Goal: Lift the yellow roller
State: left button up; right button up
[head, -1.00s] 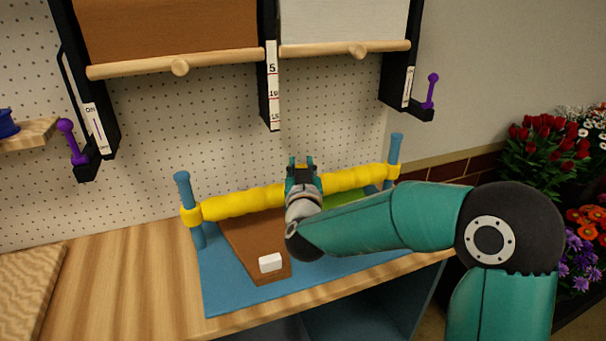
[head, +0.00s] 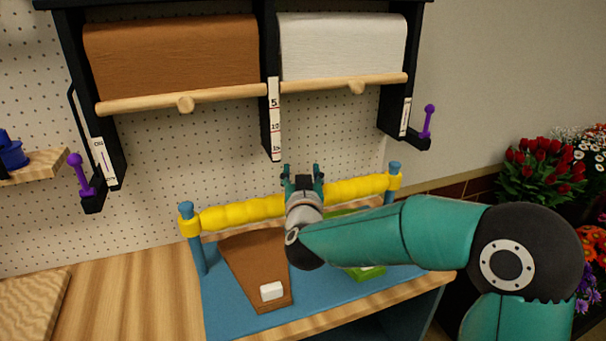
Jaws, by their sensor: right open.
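The yellow roller (head: 241,213) spans two blue posts, the left post (head: 198,255) and the right post (head: 395,167). Its end collars sit around the posts, just below their tops. My right gripper (head: 302,172) is at the roller's middle with its fingers pointing up and away, apart from each other. The gripper and wrist hide the middle of the roller, so I cannot tell how they touch. My left gripper is not in view.
A blue mat (head: 225,300) lies under the roller. On it are a brown panel (head: 255,262) with a white block (head: 271,291) and a green piece (head: 367,273). Paper rolls (head: 170,55) with a wooden bar (head: 135,103) hang above. Flowers (head: 540,170) stand at the right.

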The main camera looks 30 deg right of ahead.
jog(key=shift+a, duration=0.1)
jog(key=v, duration=1.2)
jog(key=shift+f, duration=0.1)
